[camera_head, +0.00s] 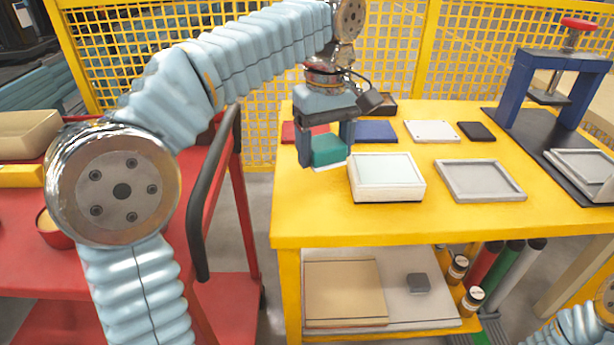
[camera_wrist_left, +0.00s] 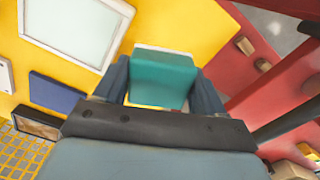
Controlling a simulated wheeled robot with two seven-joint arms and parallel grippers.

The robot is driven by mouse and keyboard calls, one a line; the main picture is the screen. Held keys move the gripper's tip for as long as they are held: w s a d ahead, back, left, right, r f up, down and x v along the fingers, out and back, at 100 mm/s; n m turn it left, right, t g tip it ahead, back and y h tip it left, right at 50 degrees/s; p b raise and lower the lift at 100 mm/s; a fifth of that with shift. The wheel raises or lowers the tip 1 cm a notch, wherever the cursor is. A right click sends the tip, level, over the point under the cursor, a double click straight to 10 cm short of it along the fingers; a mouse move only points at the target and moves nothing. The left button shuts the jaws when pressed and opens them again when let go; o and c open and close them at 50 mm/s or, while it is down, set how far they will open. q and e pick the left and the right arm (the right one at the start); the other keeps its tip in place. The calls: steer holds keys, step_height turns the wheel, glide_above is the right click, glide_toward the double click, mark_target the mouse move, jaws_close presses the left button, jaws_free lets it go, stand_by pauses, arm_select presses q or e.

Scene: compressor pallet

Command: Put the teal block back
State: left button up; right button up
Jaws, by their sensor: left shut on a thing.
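The teal block (camera_head: 328,150) is between the fingers of my left gripper (camera_head: 326,149), at the left part of the yellow table (camera_head: 320,222). The gripper points down and is shut on the block. In the left wrist view the teal block (camera_wrist_left: 162,75) sits between the two dark blue fingers (camera_wrist_left: 160,88). A white edge shows under the block; I cannot tell whether it belongs to the block or to a plate beneath it. I cannot tell whether the block touches the table. My right gripper is out of view; only part of that arm shows at lower right.
A white box with a pale top (camera_head: 386,177) stands close right of the gripper. A grey tray (camera_head: 480,194) lies farther right. Red (camera_head: 291,132), blue (camera_head: 376,131), white (camera_head: 432,131) and black (camera_head: 477,132) flat pieces lie behind. A blue press (camera_head: 522,85) stands at right; a red cart (camera_head: 225,170) stands left.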

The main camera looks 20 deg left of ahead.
arm_select(q)
glide_above(307, 189)
steer(key=f, duration=0.4)
steer(key=shift+d+f, duration=0.15)
steer(key=shift+d, duration=0.05)
steer(key=f, duration=0.1)
steer(key=f+b, duration=0.1)
steer(key=shift+a+f, duration=0.3)
steer(key=shift+f, duration=0.5)
steer(key=o, duration=1)
steer(key=shift+f, duration=0.15)
step_height(307, 189, up, 12)
steer(key=shift+r+p, duration=0.2)
steer(key=shift+p, duration=1)
